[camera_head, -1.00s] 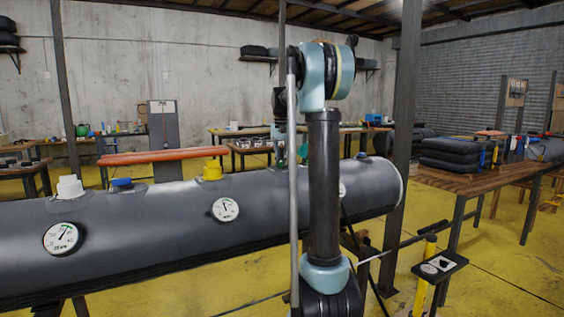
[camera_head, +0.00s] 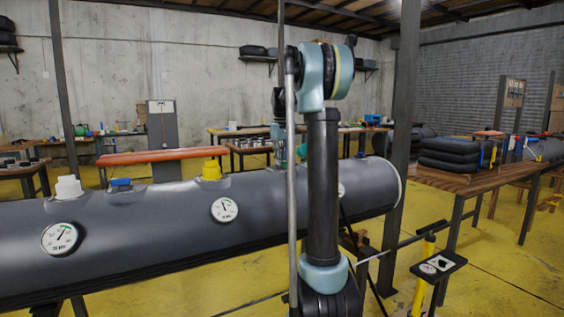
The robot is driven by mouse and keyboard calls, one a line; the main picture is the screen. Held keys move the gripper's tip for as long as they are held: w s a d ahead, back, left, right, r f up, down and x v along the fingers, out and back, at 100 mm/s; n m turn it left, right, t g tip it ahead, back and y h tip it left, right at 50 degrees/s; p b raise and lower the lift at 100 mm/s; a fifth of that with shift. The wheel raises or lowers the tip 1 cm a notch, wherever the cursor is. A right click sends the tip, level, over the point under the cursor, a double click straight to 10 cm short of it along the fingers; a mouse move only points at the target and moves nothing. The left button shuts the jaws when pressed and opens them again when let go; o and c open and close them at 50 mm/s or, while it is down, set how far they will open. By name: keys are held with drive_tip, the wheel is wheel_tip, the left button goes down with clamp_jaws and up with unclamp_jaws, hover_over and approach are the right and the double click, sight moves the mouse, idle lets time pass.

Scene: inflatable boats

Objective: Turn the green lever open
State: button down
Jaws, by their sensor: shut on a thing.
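A long grey inflatable tube (camera_head: 140,225) lies across the view. On its top are a white valve (camera_head: 68,187), a blue lever valve (camera_head: 120,183) and a yellow valve (camera_head: 211,170). A small green part, which looks like the green lever (camera_head: 302,151), shows at the tube's far right, mostly hidden behind my upright arm link. My gripper (camera_head: 281,160) points down beside it, small and partly covered by the arm. It is shut on what appears to be the green lever. The fingertips and the lever's angle cannot be made out.
Round gauges (camera_head: 60,239) sit on the tube's front. A dark post (camera_head: 401,130) stands just right of my arm. A wooden table (camera_head: 485,178) with stacked black inflatables (camera_head: 456,155) is at right.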

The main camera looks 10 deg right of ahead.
idle(0.4)
drive_tip(key=c, duration=1.6)
unclamp_jaws()
drive_tip(key=shift+w, duration=0.1)
wheel_tip(320, 180, up, 12)
drive_tip(key=shift+f, duration=0.1)
